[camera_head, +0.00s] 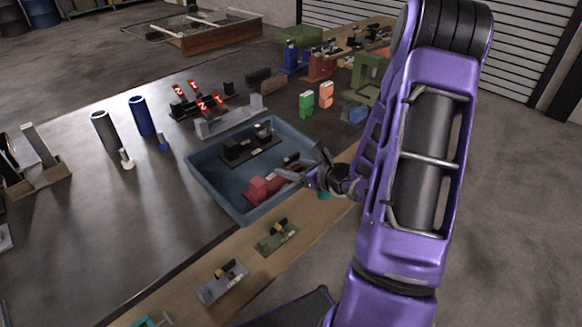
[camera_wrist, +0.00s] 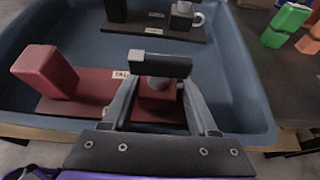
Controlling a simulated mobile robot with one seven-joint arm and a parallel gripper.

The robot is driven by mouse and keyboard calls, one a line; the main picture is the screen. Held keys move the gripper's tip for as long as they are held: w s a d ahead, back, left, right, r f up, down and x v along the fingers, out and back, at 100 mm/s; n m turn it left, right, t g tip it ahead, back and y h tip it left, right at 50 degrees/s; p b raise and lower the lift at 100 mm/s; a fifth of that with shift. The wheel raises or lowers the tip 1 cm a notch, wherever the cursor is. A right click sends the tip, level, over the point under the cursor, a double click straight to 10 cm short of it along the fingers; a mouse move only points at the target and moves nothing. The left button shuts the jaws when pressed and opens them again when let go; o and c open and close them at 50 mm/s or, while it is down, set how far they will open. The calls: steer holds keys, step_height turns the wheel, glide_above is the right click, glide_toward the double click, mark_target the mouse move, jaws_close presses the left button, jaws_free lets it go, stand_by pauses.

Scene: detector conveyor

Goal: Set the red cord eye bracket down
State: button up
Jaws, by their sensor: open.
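The red cord eye bracket (camera_wrist: 58,105) lies in the blue tray, with a red block at its left end and a small label on its base. It also shows in the head view (camera_head: 262,188), partly hidden by my gripper. My gripper (camera_wrist: 160,82) is open, its fingers on either side of a dark bar with a pale end on a grey round post at the bracket's right part. I cannot tell whether the fingers touch the bar. The blue tray (camera_head: 203,181) stands on the table.
A dark plate with black parts (camera_head: 251,146) lies in the tray behind the red bracket. Green and orange blocks (camera_head: 306,104) stand beyond the tray. A green bracket (camera_head: 276,237) and a grey bracket (camera_head: 222,281) lie on the wooden strip in front. Two cylinders (camera_head: 142,116) stand to the left.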

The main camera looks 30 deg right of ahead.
steer(key=shift+s+a+f, duration=0.25)
steer(key=shift+a+f, duration=0.1)
steer(key=shift+f, duration=0.2)
steer(key=shift+r+p, duration=0.6)
steer(key=shift+p, duration=0.1)
steer(key=v, duration=1.1)
steer(key=shift+s+d+r+p, duration=0.2)
steer(key=shift+d+r+p, duration=0.15)
steer(key=shift+r+p, duration=0.05)
